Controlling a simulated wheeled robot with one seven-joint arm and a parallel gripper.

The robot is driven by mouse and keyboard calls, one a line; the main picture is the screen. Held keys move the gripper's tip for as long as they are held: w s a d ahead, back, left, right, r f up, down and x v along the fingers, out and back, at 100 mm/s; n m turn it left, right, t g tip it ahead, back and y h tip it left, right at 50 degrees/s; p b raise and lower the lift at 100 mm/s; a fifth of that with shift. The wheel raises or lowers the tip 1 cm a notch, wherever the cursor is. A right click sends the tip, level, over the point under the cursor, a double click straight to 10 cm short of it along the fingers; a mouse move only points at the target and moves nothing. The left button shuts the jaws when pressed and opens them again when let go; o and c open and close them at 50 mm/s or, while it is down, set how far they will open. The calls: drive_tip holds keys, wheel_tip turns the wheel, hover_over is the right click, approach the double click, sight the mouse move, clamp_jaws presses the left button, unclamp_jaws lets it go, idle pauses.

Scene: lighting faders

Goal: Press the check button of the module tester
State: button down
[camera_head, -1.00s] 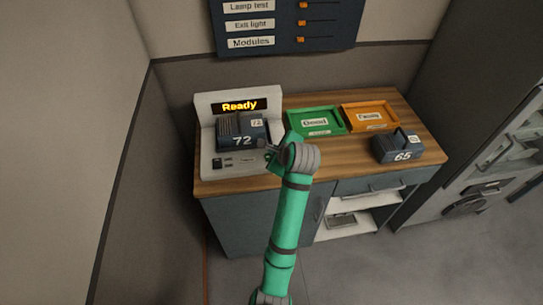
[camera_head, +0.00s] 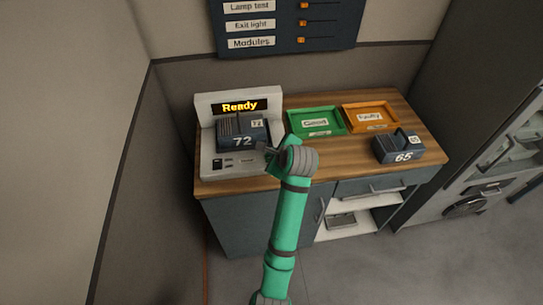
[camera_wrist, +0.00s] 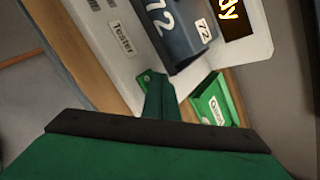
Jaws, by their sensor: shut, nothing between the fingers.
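The module tester (camera_head: 207,143) is a pale console at the left of the counter, and its display (camera_head: 239,106) reads "Ready". Module 72 (camera_head: 241,135), dark blue, sits in the tester; it also shows in the wrist view (camera_wrist: 178,38). My gripper (camera_head: 267,155) is shut and empty at the tester's right front edge, just right of module 72. In the wrist view the closed fingers (camera_wrist: 154,84) point at the tester's pale front panel, beside the "Tester" label (camera_wrist: 122,40). I cannot make out the check button; my gripper covers part of the panel.
A green "Good" tray (camera_head: 315,122) and an orange "Faulty" tray (camera_head: 370,117) lie right of the tester. Module 65 (camera_head: 397,150) stands at the counter's right. A wall panel with sliders (camera_head: 285,30) hangs above. The wooden counter (camera_head: 338,158) is bare in front of the trays.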

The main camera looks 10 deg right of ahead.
drive_tip(key=shift+a, duration=0.1)
drive_tip(key=shift+f, duration=0.15)
drive_tip(key=shift+s, duration=0.2)
drive_tip(key=shift+r, duration=0.75)
drive_tip(key=shift+r, duration=0.15)
